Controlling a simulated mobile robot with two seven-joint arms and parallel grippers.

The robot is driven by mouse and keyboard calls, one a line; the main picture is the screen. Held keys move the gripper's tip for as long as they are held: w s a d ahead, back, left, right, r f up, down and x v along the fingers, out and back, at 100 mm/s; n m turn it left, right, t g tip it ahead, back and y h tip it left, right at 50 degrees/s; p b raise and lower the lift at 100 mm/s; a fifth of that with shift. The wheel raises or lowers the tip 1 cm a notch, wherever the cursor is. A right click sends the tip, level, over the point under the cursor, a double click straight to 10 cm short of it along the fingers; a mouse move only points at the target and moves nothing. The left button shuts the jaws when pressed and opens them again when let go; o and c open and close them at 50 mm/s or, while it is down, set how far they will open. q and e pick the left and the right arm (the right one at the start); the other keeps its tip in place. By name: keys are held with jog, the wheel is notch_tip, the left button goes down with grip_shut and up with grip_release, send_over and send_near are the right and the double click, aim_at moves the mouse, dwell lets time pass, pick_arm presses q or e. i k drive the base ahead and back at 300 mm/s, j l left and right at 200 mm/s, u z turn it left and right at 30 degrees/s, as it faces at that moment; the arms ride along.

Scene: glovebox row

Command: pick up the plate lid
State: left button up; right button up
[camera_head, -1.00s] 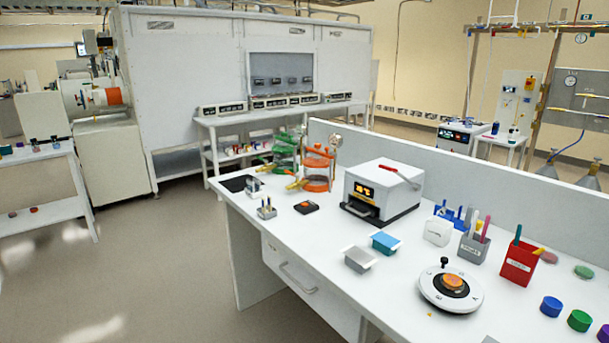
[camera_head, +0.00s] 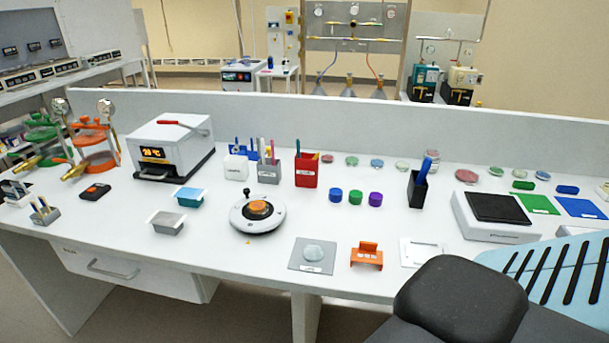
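I cannot tell for sure which thing is the plate lid. A flat white rectangular piece with a paler middle (camera_head: 420,252) lies near the front edge of the bench, right of an orange stand (camera_head: 367,257). A clear round dish or cover (camera_head: 313,252) sits on a grey square pad (camera_head: 299,262) left of that stand. Several small round dishes, one of them reddish (camera_head: 466,176), lie along the back of the bench. Neither of my grippers shows in the head view.
A white device with a round orange-centred top (camera_head: 257,214) stands mid-bench. A scale with a black top (camera_head: 499,208) stands at the right. A black pen holder (camera_head: 417,191) and small coloured caps (camera_head: 355,197) stand between. Dark and light-blue parts, probably mine, cover the lower right.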

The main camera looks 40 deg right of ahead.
aim_at(312, 252)
jog(key=k+l+z, duration=0.1)
jog(key=z, duration=1.1)
jog(key=i+l, duration=0.05)
